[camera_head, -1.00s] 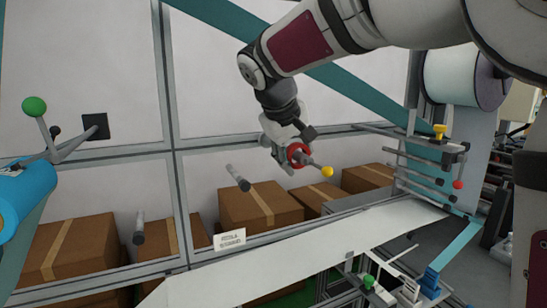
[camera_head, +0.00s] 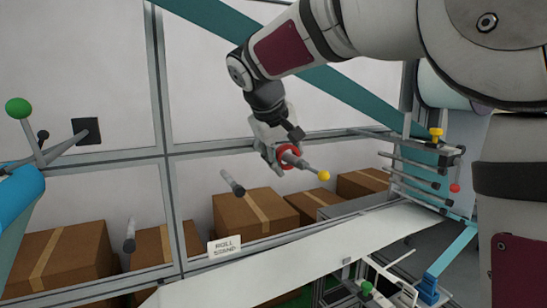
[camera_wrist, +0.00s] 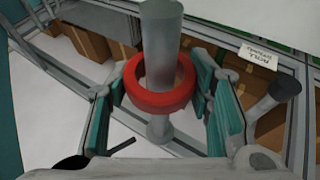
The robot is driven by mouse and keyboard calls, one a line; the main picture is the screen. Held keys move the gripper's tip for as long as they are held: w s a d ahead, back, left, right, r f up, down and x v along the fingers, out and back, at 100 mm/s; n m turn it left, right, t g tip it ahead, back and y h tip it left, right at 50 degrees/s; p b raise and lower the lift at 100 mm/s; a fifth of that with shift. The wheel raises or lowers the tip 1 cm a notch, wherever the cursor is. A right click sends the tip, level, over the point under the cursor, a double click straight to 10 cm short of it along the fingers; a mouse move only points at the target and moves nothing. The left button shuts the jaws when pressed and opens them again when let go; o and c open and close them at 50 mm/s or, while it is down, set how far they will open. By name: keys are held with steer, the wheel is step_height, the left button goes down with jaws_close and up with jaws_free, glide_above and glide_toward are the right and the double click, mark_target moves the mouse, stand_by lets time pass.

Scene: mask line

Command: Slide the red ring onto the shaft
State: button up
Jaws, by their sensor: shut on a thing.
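The red ring (camera_head: 288,153) is held by my gripper (camera_head: 281,160) near the back panel. In the wrist view my gripper (camera_wrist: 160,98) has its teal-padded fingers on both sides of the red ring (camera_wrist: 160,101). A grey shaft (camera_wrist: 164,45) passes through the ring's opening in that view, with the ring around it. In the head view the grey shaft (camera_head: 306,166) sticks out in front of the ring and ends in a yellow ball (camera_head: 324,175). The ball is out of the wrist view, and the shaft's root is hidden by my gripper in the head view.
Two other grey pegs (camera_head: 232,182) (camera_head: 129,235) stick out at the left. A "ROLL STAND" label (camera_head: 225,246) sits below. Cardboard boxes (camera_head: 255,217) stand behind the frame. A white web (camera_head: 300,262) runs below, and a rack of bars (camera_head: 420,170) stands right.

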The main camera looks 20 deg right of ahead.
mark_target(277, 151)
steer(key=shift+w+a+b, duration=0.25)
steer(key=shift+w+b, duration=0.15)
steer(key=shift+w, duration=0.75)
steer(key=shift+w+a+b, duration=0.2)
steer(key=shift+w+b, duration=0.15)
steer(key=shift+w, duration=0.75)
steer(key=shift+w, duration=0.15)
steer(key=shift+w+a+b, duration=0.25)
steer(key=shift+w+b, duration=0.2)
steer(key=shift+w, duration=0.7)
steer(key=shift+w, duration=0.35)
steer(key=shift+f, duration=0.35)
steer(key=o, duration=1.2)
